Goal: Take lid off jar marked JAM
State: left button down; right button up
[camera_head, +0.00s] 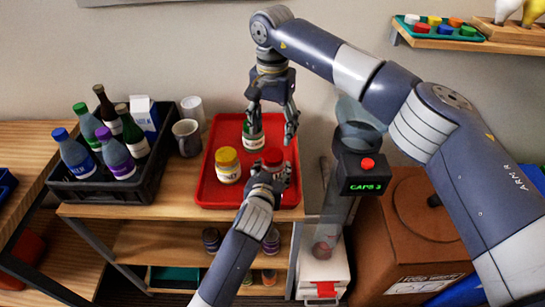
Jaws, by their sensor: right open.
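The word JAM is not readable on either jar. My right gripper (272,126) is open, pointing down above the red lid, its left finger in front of the green bottle.
A black crate (107,190) with several bottles and a carton stands left, beside two mugs (187,137). Right of the tray is a stand with a display reading CAPS (368,186), beside a brown box (405,225). A wall shelf (450,43) is at upper right.

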aim_at(273, 154)
jog(key=m, duration=1.3)
jog(key=shift+m, duration=0.4)
jog(key=m, duration=3.5)
jog(key=shift+f, duration=4)
jog(key=shift+c, duration=0.3)
